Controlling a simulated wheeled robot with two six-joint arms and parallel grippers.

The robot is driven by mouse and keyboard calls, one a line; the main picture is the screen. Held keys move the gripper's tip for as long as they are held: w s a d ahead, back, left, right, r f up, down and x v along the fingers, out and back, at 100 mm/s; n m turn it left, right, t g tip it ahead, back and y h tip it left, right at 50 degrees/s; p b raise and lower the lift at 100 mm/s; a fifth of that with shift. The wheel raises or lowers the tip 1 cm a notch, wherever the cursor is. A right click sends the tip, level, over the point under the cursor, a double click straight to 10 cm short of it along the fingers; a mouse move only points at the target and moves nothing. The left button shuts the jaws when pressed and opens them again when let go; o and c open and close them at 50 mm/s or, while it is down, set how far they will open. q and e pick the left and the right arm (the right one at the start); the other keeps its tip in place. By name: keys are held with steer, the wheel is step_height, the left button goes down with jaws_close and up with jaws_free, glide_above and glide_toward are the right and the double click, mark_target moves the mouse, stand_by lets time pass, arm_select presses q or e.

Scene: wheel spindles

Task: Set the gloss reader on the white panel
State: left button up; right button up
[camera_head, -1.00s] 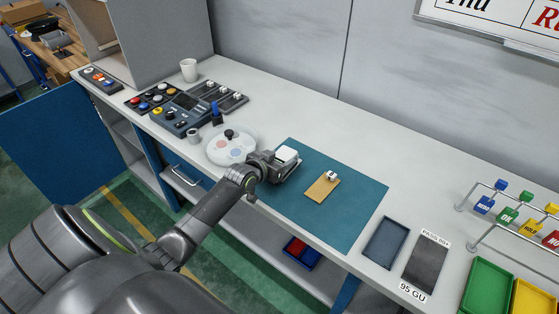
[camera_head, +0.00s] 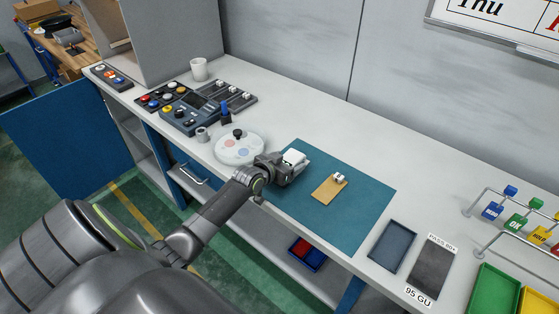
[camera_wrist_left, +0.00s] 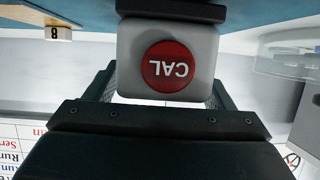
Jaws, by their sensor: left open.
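A white block with a round red CAL button (camera_wrist_left: 167,67), which looks like the gloss reader, is between the fingers of my left gripper (camera_wrist_left: 158,88). In the head view its white top (camera_head: 294,158) shows just beyond my left gripper (camera_head: 280,168), over the left part of the teal mat. The left gripper is open, with a finger on each side of the block; contact is not clear. My right gripper is not in view. I cannot pick out a plain white panel; a dark panel (camera_head: 432,272) labelled PASS 80+ and 95 GU lies at the right.
A small tan board (camera_head: 328,190) lies on the teal mat (camera_head: 350,222). A dark blue tray (camera_head: 393,246) is right of the mat. A round white dish (camera_head: 239,150) and a control box (camera_head: 190,116) stand left. The back middle of the bench is clear.

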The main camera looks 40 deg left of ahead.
arm_select(q)
steer(key=v, duration=1.2)
steer(key=shift+b, duration=0.35)
